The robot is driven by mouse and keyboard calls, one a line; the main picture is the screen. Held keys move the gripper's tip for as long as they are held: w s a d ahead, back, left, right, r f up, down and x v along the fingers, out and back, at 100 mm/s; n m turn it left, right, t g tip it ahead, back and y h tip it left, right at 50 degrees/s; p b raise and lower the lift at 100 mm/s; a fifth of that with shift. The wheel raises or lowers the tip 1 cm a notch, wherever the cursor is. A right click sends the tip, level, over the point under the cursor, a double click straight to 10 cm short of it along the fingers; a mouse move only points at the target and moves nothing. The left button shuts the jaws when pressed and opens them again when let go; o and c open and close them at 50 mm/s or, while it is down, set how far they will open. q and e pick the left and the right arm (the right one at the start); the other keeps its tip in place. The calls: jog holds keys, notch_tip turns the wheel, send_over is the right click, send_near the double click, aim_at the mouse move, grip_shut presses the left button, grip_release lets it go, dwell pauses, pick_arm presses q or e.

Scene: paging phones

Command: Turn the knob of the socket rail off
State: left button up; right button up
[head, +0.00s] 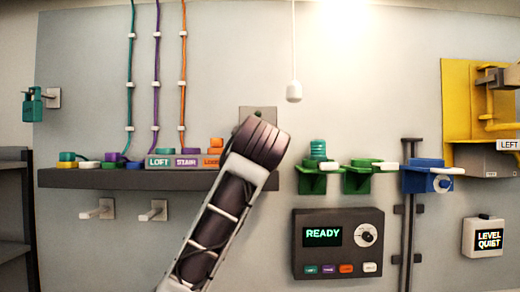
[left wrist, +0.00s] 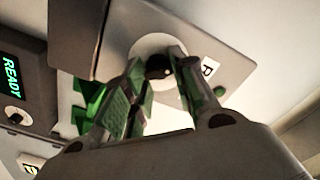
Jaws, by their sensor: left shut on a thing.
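In the left wrist view a dark round knob (left wrist: 158,68) sits on a white disc (left wrist: 146,47) on a grey plate (left wrist: 215,38). The plate has a white label, only partly readable, and a small green spot beside it. My left gripper (left wrist: 157,60) has one finger on each side of the knob and is shut on it. The knob's pointing direction is hard to read. In the head view my arm covers the middle, and the gripper and knob are hidden. A grey plate (head: 258,113) shows partly behind the arm. My right gripper is in neither view.
A dark shelf (head: 110,179) with coloured phone parts runs left of my arm. A READY panel (head: 300,262), green brackets (head: 312,183) and a blue bracket (head: 425,178) are to the right. A pull cord (head: 294,91) hangs above.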

pick_arm(q)
jog(key=shift+w+f+n, duration=0.1)
jog(key=shift+f+n, duration=0.1)
jog(key=shift+n, duration=0.2)
jog(key=o, duration=1)
jog(key=shift+r, duration=0.1)
jog(key=shift+o, duration=0.2)
jog(key=shift+s, duration=0.2)
jog(key=s, duration=1.1)
jog(key=shift+s, duration=0.4)
